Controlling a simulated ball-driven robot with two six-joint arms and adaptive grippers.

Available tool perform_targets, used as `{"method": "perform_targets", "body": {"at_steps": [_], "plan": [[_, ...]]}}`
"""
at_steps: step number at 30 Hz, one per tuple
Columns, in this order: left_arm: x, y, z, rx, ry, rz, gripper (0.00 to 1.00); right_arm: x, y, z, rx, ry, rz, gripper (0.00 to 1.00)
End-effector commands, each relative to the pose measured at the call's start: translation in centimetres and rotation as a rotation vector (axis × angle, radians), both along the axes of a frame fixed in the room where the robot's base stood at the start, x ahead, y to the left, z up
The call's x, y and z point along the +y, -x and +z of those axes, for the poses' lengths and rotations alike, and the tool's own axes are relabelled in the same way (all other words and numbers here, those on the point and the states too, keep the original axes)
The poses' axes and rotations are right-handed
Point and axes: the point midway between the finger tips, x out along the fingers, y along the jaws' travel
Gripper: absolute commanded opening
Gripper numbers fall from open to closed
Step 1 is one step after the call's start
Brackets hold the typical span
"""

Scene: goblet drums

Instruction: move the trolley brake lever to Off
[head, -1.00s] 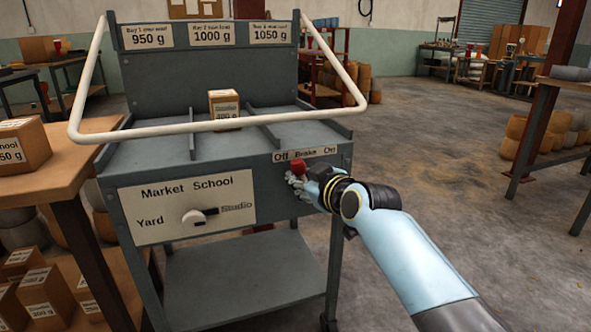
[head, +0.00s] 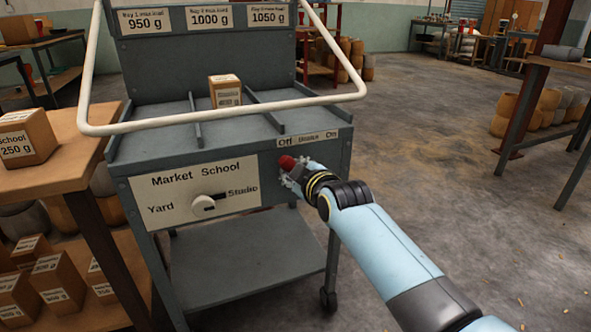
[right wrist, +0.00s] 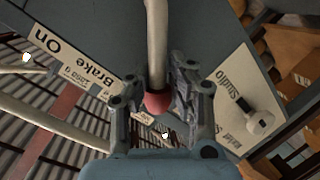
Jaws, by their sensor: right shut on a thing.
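The trolley (head: 235,145) is grey, with a label strip (head: 308,138) reading Off, Brake, On from left to right on its front edge. The brake lever's red knob (head: 287,162) is below the Off end of the strip. My right gripper (head: 292,173) is shut on the brake lever. In the right wrist view the pale lever shaft (right wrist: 157,45) and its red knob (right wrist: 157,103) lie between the fingers of my right gripper (right wrist: 158,85). The lever's pivot is not clear in the head view. My left gripper is not in view.
A white selector knob (head: 204,206) sits on the Yard, Market School, Studio panel. A pale push handle (head: 225,121) surrounds the trolley top, above the lever. A small box (head: 226,92) stands on the trolley. A wooden table (head: 70,140) is close on the left.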

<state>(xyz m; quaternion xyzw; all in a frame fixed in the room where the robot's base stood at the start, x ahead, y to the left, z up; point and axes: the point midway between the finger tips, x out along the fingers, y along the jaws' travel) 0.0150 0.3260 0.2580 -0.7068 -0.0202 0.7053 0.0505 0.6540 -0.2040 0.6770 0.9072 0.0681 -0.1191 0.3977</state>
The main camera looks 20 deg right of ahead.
Motion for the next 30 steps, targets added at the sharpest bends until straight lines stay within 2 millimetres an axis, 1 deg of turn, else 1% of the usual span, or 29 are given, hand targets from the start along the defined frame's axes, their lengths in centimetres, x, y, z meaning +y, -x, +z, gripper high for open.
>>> {"method": "perform_targets", "body": {"at_steps": [1,7,8,15,22,25,28,30], "plan": [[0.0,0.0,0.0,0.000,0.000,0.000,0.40,0.3,0.0,0.0,0.001,-0.012,0.000,0.00],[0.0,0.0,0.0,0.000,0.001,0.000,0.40,0.3,0.0,-0.1,0.002,-0.013,0.001,0.00],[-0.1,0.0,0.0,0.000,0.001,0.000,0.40,0.3,0.0,-0.1,0.001,-0.012,0.000,0.22],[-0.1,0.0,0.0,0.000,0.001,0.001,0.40,0.2,0.0,0.0,0.000,-0.007,0.000,0.54],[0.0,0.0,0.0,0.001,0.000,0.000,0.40,0.1,0.0,0.0,0.001,-0.004,0.000,0.54],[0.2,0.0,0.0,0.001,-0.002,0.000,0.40,0.1,0.4,0.0,0.001,-0.004,0.000,0.54],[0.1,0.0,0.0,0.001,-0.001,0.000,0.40,0.0,1.5,0.3,0.001,-0.005,-0.001,0.54],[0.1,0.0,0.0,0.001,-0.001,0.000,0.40,0.0,2.8,0.6,0.002,-0.005,0.000,0.54]]}}
